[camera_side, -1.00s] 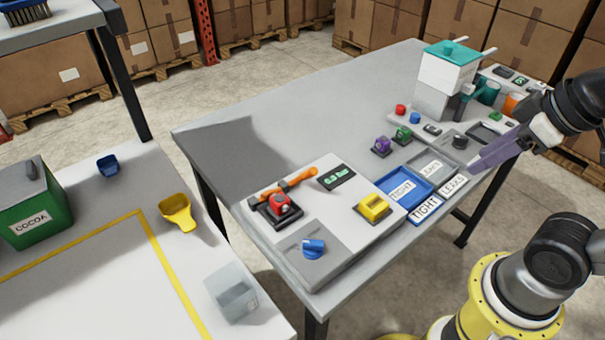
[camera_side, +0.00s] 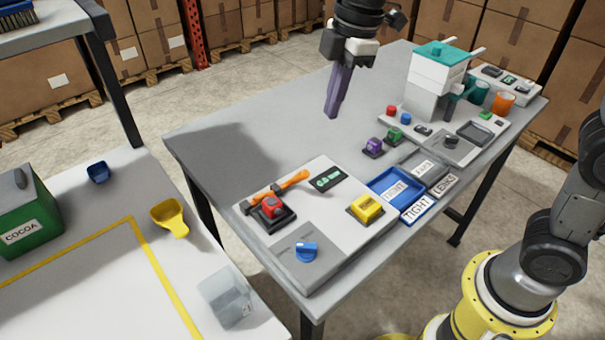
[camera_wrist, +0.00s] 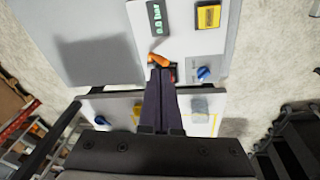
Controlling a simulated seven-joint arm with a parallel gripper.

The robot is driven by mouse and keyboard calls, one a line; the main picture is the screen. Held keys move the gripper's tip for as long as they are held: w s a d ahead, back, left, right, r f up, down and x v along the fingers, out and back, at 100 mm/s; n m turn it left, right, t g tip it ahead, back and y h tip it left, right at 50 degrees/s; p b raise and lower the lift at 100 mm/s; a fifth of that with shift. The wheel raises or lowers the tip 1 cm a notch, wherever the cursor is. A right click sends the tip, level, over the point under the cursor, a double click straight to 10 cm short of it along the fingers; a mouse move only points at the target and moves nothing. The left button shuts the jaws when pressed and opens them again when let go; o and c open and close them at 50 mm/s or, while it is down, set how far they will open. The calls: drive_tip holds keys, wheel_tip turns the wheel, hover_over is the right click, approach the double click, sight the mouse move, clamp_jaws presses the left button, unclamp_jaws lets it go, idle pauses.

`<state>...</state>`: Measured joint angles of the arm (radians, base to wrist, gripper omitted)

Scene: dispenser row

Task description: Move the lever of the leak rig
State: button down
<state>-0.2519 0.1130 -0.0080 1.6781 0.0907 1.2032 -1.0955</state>
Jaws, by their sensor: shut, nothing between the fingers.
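The leak rig is a pale panel (camera_side: 335,220) on the grey table, also in the wrist view (camera_wrist: 185,38). Its lever (camera_side: 293,178) has an orange handle and lies slanted along the panel's far left edge. The orange handle (camera_wrist: 158,59) shows just beyond my fingertips in the wrist view, partly covered by them. My gripper (camera_side: 332,113) is shut and empty, its purple fingers pointing down above the table behind the rig. It looks apart from the lever in the side view.
The rig also carries a red part on a black base (camera_side: 271,208), a green display (camera_side: 328,178), a yellow block (camera_side: 366,207) and a blue knob (camera_side: 306,251). Blue and grey trays (camera_side: 396,186) and a teal-topped machine (camera_side: 438,80) stand right. The table's back left is clear.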

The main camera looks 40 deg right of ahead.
drive_tip(key=g, duration=0.1)
approach(305, 174)
drive_tip(key=w, duration=0.1)
drive_tip(key=shift+w+d+f+n, duration=0.1)
drive_tip(key=shift+d+f+n, duration=0.2)
drive_tip(key=shift+f, duration=0.15)
drive_tip(key=shift+a+f, duration=0.2)
drive_tip(key=shift+f, duration=1.6)
drive_tip(key=shift+a+f, duration=0.2)
drive_tip(key=shift+f, duration=1.55)
drive_tip(key=shift+f, duration=1.65)
drive_tip(key=shift+s+d+r, duration=0.1)
drive_tip(key=shift+d+r, duration=0.2)
drive_tip(key=shift+d, duration=0.45)
drive_tip(key=shift+s+d+r, duration=0.15)
drive_tip(key=shift+d+r, duration=0.15)
drive_tip(key=shift+d, duration=0.5)
